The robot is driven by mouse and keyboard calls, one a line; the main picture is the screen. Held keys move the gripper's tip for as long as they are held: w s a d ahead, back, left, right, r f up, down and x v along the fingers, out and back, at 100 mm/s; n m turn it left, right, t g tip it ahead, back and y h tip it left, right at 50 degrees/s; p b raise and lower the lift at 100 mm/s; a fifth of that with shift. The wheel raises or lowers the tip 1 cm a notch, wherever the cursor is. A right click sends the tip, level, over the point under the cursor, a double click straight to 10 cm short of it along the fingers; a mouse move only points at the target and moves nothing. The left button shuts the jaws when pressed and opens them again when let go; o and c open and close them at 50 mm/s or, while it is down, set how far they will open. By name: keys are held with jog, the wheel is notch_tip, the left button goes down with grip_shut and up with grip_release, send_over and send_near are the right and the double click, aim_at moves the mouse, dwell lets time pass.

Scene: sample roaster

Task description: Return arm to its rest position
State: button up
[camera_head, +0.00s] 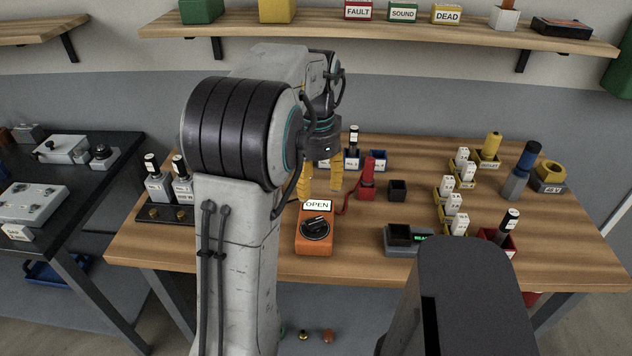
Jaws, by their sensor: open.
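My arm (238,250) rises from the bottom of the view, bends at a large dark joint and reaches over the wooden workbench (155,248). My gripper (321,178) points down over the middle of the bench, with its two yellow fingers apart and nothing seen between them. An orange box (315,243) with a black knob and an "OPEN" label stands just in front of the gripper in the picture. My arm hides part of the bench's left side.
A red device (368,180) and a small black cup (397,190) stand right of the gripper. Labelled bottles (157,184) stand at the left. A shelf (400,32) runs behind.

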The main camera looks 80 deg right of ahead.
dwell(0.8)
jog(key=f+n, duration=0.1)
jog(key=n, duration=0.1)
jog(key=a+f+n, duration=0.1)
jog(key=f+n, duration=0.1)
jog(key=n, duration=0.1)
jog(key=f+n, duration=0.1)
jog(key=n, duration=0.1)
jog(key=shift+w+a+f, duration=0.1)
jog(key=shift+a+f, duration=0.2)
jog(key=shift+f, duration=0.1)
jog(key=w+a+n, duration=0.9)
jog(key=w+a, duration=0.4)
jog(key=a, duration=0.3)
jog(key=w+a+r+n+t, duration=0.2)
jog(key=w+a+n, duration=0.2)
jog(key=a, duration=0.6)
jog(key=w+a+r+n+t, duration=0.1)
jog(key=w+a+n, duration=0.3)
jog(key=a+n, duration=0.5)
jog(key=shift+a+r+t, duration=0.4)
jog(key=shift+a+r, duration=0.2)
jog(key=shift+a, duration=0.6)
